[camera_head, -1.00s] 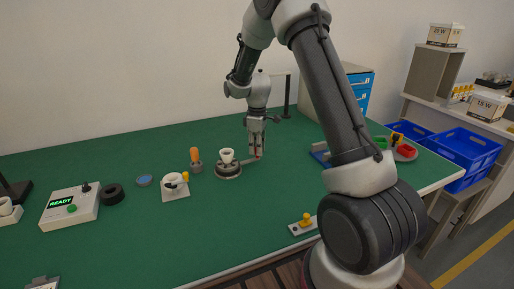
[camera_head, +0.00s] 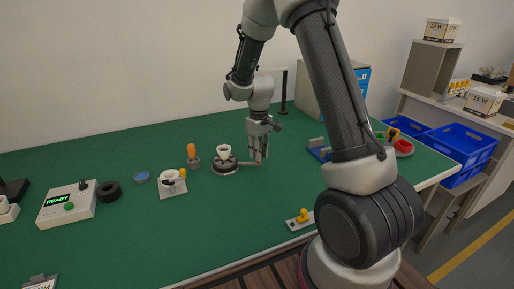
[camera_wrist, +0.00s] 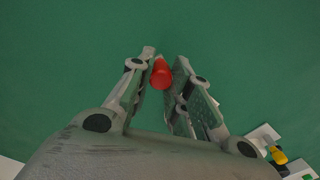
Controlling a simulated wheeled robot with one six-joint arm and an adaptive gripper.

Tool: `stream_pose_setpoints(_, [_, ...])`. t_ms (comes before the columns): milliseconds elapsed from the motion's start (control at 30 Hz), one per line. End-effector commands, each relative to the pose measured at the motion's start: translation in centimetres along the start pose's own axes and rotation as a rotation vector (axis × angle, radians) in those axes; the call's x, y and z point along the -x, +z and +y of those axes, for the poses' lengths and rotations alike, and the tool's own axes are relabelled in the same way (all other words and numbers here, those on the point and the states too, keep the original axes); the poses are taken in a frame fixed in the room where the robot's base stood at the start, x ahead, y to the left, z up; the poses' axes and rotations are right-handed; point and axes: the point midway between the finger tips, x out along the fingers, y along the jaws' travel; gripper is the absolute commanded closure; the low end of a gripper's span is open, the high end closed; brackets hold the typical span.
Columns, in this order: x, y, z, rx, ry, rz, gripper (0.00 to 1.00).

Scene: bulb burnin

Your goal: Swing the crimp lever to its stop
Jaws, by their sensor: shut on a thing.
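The crimp fixture (camera_head: 225,168) is a round dark base with a white cup-like piece (camera_head: 223,152) on top, standing on the green table. Its lever (camera_head: 249,164) reaches out to the right, nearly level in the head view. My gripper (camera_head: 259,160) points down at the lever's outer end. In the wrist view the red knob (camera_wrist: 161,74) of the lever sits between the fingertips of my gripper (camera_wrist: 165,66), which is shut on it. In the head view the fingers hide the knob. The lever's stop cannot be made out.
Left of the fixture stand an orange-handled tool (camera_head: 192,155), a white holder (camera_head: 173,188), a blue disc (camera_head: 141,177), a black ring (camera_head: 108,191) and a box reading READY (camera_head: 67,207). A small plate with a yellow knob (camera_head: 302,218) lies near the front edge. Green table between is clear.

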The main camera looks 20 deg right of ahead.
Motion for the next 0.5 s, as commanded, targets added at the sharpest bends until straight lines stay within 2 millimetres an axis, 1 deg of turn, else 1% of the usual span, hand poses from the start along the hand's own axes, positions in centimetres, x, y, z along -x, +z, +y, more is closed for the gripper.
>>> stream_pose_setpoints(200, [0.0,1.6,-1.9,-0.188,0.000,0.002,1.00])
stream_pose_setpoints(500, [0.0,2.7,-4.0,-0.381,0.000,0.004,1.00])
